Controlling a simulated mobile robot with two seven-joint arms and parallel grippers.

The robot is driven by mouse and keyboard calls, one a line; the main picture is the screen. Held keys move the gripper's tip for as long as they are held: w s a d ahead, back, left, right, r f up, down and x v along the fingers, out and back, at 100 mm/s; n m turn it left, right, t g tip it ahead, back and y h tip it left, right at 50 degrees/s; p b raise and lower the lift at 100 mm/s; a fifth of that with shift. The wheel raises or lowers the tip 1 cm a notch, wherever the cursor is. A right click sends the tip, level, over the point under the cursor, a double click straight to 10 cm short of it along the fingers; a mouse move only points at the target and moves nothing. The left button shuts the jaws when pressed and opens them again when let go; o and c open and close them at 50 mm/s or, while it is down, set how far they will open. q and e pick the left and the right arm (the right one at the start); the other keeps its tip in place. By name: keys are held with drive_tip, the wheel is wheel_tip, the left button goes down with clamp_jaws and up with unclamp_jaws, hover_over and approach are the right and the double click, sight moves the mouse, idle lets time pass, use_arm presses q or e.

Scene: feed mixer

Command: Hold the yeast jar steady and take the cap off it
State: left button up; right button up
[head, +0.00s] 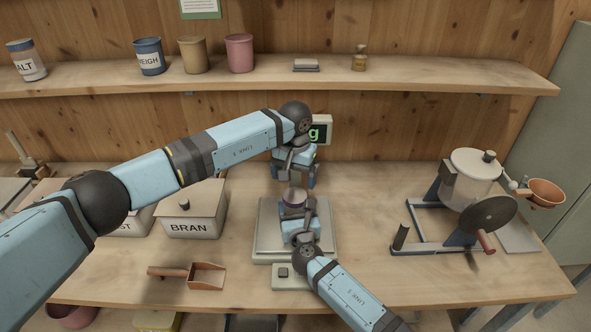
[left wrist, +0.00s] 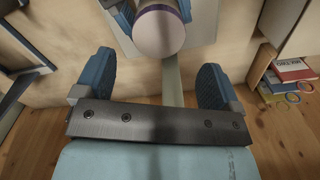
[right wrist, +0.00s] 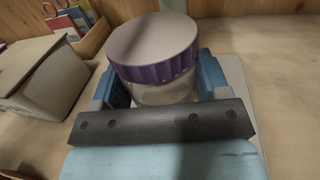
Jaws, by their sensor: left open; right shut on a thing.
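The yeast jar (right wrist: 165,94) is a clear jar with a purple-rimmed, pale-topped cap (right wrist: 153,46) on it. It stands upright over the scale's plate in the head view, where the cap (head: 293,196) shows between my two grippers. My right gripper (right wrist: 162,82) is shut around the jar's body, below the cap, one finger on each side. My left gripper (head: 293,181) is open and empty, pointing down, above and behind the jar. In the left wrist view the cap (left wrist: 159,33) lies beyond the open fingers, apart from them. The jar's label is not readable.
The scale (head: 264,240) lies under the jar, with its display (head: 320,130) behind. A BRAN box (head: 190,212) and a scoop (head: 205,275) are on the left. A cranked mixer (head: 470,178) stands right. A shelf (head: 440,78) runs across the back.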

sight(295, 195)
use_arm(q)
wheel_tip(295, 195, down, 6)
drive_tip(key=shift+f, duration=0.1)
idle(0.4)
drive_tip(key=c, duration=1)
drive_tip(key=shift+o, duration=0.2)
